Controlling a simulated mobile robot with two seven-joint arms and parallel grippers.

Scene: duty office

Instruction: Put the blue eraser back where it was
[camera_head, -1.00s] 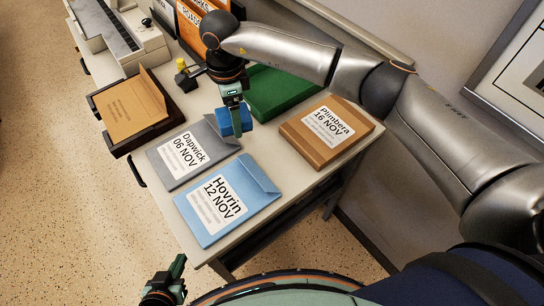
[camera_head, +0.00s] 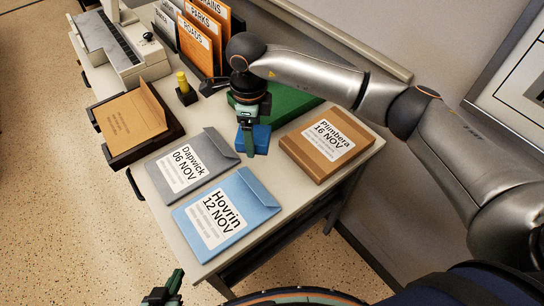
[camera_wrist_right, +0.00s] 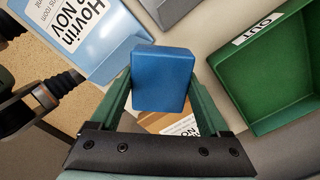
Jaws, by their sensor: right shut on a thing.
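The blue eraser (camera_head: 263,138) is a small block in my right gripper (camera_head: 250,146), over the desk between the grey Dapwick envelope and the brown Plimbera packet in the head view. In the right wrist view the eraser (camera_wrist_right: 162,80) sits between the two green fingers, which are shut on its sides. I cannot tell whether its underside touches the desk. My left gripper (camera_head: 168,288) is at the bottom edge of the head view, away from the desk items; its jaw opening is not clear.
The green OUT tray (camera_head: 292,101) is just behind the eraser. The grey envelope (camera_head: 190,161), blue Hovrin envelope (camera_head: 226,212) and brown Plimbera packet (camera_head: 326,139) lie around it. A yellow-topped stamp (camera_head: 184,88), a dark tray (camera_head: 122,152) and orange folders (camera_head: 197,45) stand further off.

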